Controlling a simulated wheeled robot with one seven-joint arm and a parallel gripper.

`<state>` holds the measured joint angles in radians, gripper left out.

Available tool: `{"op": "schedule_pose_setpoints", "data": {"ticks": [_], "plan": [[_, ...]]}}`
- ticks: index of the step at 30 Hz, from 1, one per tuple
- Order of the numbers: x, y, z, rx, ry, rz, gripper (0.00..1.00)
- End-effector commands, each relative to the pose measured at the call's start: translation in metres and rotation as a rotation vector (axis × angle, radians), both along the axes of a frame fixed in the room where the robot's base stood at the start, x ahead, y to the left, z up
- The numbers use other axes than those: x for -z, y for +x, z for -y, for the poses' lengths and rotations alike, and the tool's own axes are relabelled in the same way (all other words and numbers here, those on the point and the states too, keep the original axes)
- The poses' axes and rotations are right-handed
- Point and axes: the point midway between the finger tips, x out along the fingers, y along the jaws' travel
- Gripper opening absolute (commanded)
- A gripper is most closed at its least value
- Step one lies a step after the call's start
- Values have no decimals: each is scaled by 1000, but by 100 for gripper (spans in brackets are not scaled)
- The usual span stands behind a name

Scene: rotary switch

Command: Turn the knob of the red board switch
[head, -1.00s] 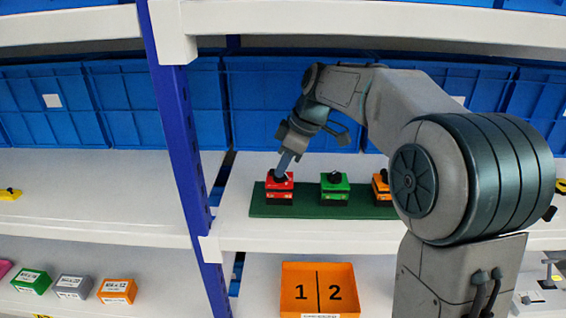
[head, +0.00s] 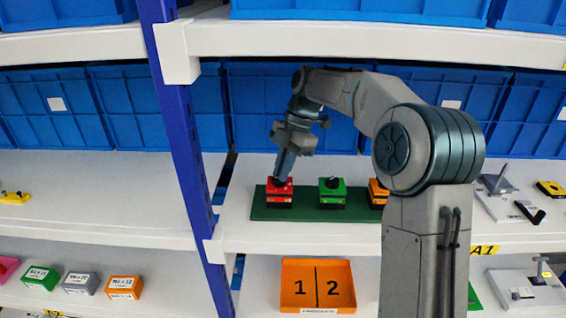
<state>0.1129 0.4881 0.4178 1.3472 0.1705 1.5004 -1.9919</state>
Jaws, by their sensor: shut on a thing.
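The red switch (head: 279,196) stands at the left end of a green board (head: 310,213) on the middle shelf. Its dark knob on top is mostly hidden by my gripper. My gripper (head: 282,176) points down from above, with its fingers shut on the knob of the red switch. A green switch (head: 333,194) with a black knob stands to its right on the same board. An orange switch (head: 377,194) stands farther right, partly hidden by my arm.
A blue shelf post (head: 180,130) stands left of the board. Blue bins (head: 255,110) line the back. The upper shelf edge (head: 370,40) runs above my arm. An orange two-part box (head: 318,286) sits below. Other fixtures (head: 510,205) stand at the right.

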Motion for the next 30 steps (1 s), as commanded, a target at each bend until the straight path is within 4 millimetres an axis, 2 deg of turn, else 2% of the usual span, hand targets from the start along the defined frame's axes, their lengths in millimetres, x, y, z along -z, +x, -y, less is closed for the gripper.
{"op": "schedule_pose_setpoints", "data": {"ticks": [12,27,28,30], "plan": [[-2,2,-2,-165,2,6,0],[-2,2,-2,-182,1,7,0],[-2,2,-2,-182,1,7,14],[-2,2,-2,-182,0,6,33]]}}
